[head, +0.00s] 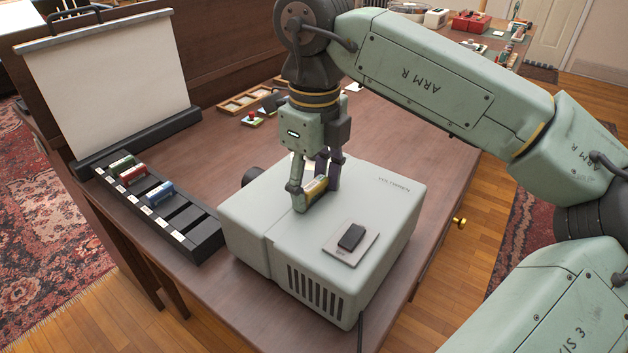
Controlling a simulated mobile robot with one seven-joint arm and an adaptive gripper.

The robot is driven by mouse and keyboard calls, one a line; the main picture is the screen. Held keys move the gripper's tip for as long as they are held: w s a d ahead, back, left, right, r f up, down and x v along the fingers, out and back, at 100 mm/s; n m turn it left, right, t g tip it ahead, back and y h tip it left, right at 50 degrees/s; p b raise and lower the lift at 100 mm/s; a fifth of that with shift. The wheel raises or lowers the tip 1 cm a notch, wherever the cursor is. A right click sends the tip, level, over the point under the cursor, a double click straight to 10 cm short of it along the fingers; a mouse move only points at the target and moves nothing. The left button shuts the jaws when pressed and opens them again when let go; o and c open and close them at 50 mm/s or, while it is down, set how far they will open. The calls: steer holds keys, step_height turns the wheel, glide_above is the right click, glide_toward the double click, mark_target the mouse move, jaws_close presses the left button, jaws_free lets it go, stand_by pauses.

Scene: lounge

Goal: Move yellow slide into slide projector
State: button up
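The slide projector (385,215) is a pale grey-green box on the wooden table, with a dark lens at its far left side and a black switch on a plate on top. My gripper (317,195) points down over the middle of the projector's top. Its fingers are closed on the yellow slide (315,189), which sits at or just above the top surface. The fingers and the slide hide the slot, so I cannot tell how far in the slide is.
A black rack (203,240) left of the projector holds a green slide (121,163), a red slide (133,175) and a blue slide (159,193). A white screen (105,85) stands behind it. A wooden tray (250,98) and small items lie at the back.

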steer(key=o, duration=0.4)
steer(key=shift+f, duration=0.45)
steer(key=shift+d+r, duration=0.1)
steer(key=shift+r, duration=0.1)
steer(key=shift+w+r+p, duration=0.1)
steer(key=shift+r+p, duration=2.25)
steer(key=shift+r, duration=0.7)
steer(key=shift+f, duration=0.1)
